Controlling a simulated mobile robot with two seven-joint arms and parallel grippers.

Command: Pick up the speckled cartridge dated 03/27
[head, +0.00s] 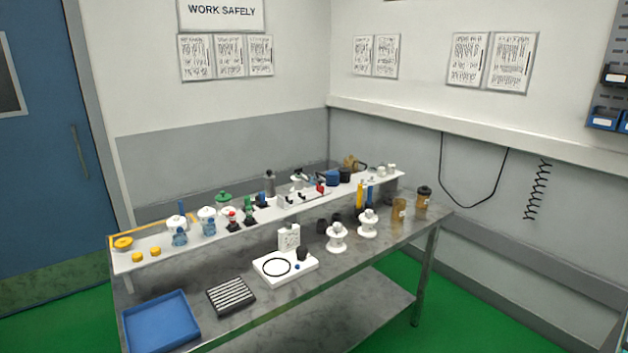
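No cartridge dated 03/27 can be made out; labels on the bench are too small to read. Two amber-brown cylinders stand at the bench's right end: one (398,211) with a pale label, and one with a dark cap (423,197) behind it to the right. I cannot tell whether either is speckled. Two white spool-shaped parts, one nearer (337,238) and one farther (368,224), stand left of them. Neither of my grippers is in view.
The steel workbench (245,334) carries a raised white shelf (155,240) crowded with small bottles and fittings. A blue tray (160,322), a black slotted block (231,296) and a white fixture (285,267) with a black ring lie along the front. Green floor is clear at right.

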